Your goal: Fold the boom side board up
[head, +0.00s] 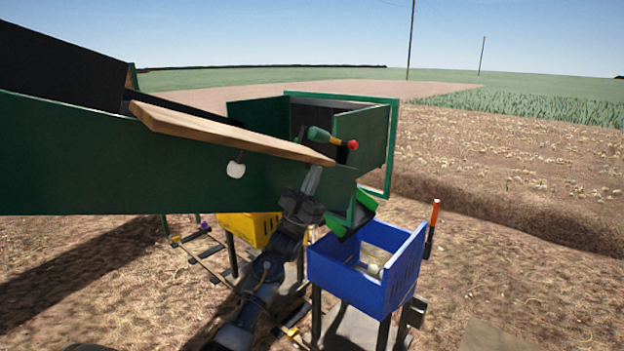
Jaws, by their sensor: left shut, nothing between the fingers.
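The boom side board (230,134) is a long wooden plank along the upper edge of the green boom (110,155). It sticks out from the boom's side, sloping down to the right in the picture. My left gripper (313,178) is shut and empty, pointing up just under the board's right end. Its tips are at or very near the underside; I cannot tell whether they touch. My right gripper is not in view.
A lever with a red ball (352,145) is near the green box (362,135) at the boom's end. A blue crate (345,285) and a yellow crate (247,229) stand below.

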